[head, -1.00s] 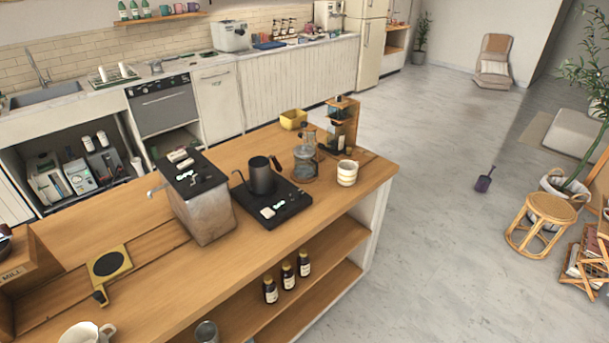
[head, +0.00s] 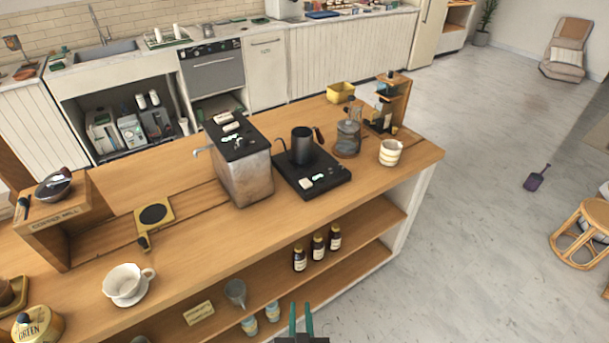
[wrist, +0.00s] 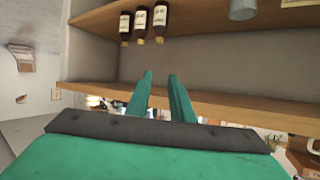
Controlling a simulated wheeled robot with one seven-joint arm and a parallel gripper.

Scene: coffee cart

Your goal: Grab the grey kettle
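The grey kettle (head: 302,146) is dark grey, with a handle on its right and a thin spout on its left. It stands upright on a black flat base (head: 322,183) on the wooden counter, in the head view. My gripper (head: 301,320) shows at the bottom edge of the head view, in front of the counter's shelves, well apart from the kettle. Its two green fingers (wrist: 160,97) are parted with nothing between them in the wrist view. The kettle is not visible in the wrist view.
A metal box with a black top (head: 242,168) stands left of the kettle. A glass coffee maker (head: 347,139) and a striped cup (head: 390,153) stand to its right. Several bottles are on the shelf (head: 364,232) below. The floor to the right is mostly clear.

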